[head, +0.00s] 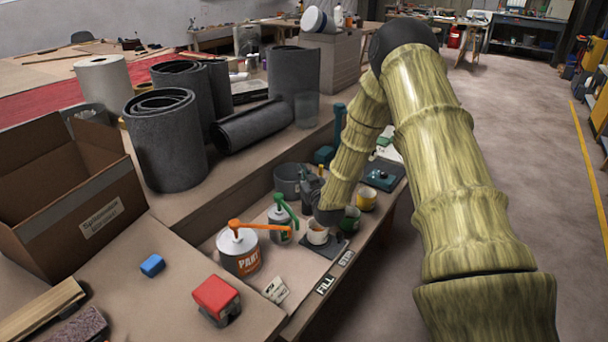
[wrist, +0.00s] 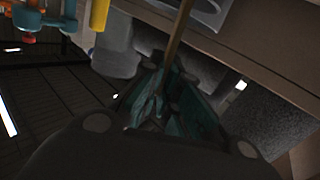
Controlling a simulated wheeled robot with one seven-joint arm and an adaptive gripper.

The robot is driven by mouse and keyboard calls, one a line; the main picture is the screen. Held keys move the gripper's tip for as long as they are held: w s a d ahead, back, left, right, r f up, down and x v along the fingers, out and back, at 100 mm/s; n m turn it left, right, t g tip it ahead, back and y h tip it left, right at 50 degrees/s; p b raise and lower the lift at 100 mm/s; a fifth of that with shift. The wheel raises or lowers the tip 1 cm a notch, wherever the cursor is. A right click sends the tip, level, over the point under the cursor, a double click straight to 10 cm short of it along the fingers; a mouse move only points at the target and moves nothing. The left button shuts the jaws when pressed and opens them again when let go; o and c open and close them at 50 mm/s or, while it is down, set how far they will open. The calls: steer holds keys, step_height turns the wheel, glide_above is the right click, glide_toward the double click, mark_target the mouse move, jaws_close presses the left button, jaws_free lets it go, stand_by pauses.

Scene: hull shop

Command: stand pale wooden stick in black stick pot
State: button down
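My gripper (wrist: 165,95) has teal-lined fingers closed around the lower end of a thin brown stick (wrist: 178,35) in the wrist view. The stick runs up to the top edge of that view; it looks dark there, and its far end is out of frame. In the head view my gripper (head: 312,190) is low over the bench, behind a small white cup, and the stick cannot be made out. A dark grey open pot (head: 289,180), perhaps the black stick pot, stands just left of my gripper, partly hidden by it.
The white cup (head: 317,234) sits on a black plate. Green (head: 352,219) and yellow (head: 367,199) cups stand to its right. A paint can with an orange handle (head: 239,254) and a green-handled can (head: 280,222) stand left. Dark rolls (head: 168,145) fill the raised shelf behind.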

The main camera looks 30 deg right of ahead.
steer(key=c, duration=0.8)
jaws_free()
steer(key=shift+o, duration=0.2)
steer(key=shift+r, duration=0.15)
steer(key=shift+r+p, duration=3)
steer(key=shift+r, duration=1.9)
